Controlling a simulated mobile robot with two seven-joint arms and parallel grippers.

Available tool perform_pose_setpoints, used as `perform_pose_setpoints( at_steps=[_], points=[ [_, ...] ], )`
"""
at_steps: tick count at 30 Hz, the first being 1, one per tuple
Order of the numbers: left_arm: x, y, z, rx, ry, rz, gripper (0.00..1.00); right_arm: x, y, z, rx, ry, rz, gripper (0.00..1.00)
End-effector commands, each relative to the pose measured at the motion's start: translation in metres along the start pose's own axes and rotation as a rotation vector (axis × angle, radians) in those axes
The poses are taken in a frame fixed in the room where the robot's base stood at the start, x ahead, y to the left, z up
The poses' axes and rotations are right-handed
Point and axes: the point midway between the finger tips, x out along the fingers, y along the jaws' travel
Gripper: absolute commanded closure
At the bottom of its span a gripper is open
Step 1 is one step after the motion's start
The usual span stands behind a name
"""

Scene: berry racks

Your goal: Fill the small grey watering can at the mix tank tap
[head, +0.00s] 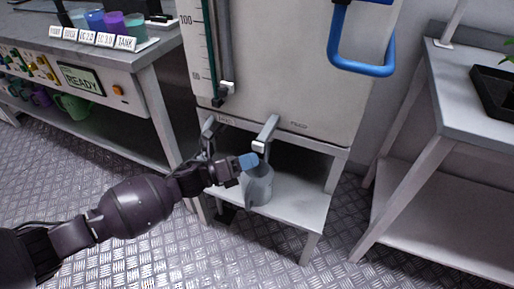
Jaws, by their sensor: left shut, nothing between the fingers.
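The small grey watering can (261,188) stands upright on the low shelf (300,205) under the white mix tank (285,70). The grey tap (266,133) at the tank's lower front hangs above the can. I cannot see whether water runs. My right gripper is out of view.
A blue pipe handle (362,68) juts from the tank's front. At left is a bench with a READY display (80,80), coloured cups (115,22) and a green can (74,105) below. A white rack (450,170) with a black tray (494,92) stands at right.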

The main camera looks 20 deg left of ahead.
Motion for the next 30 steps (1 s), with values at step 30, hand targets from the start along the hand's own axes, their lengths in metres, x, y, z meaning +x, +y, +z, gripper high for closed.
perform_pose_setpoints(
  at_steps=[30],
  points=[
    [0.0061,0.0045,0.0044,0.0,0.0,0.0,1.0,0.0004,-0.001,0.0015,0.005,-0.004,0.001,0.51]
  ],
)
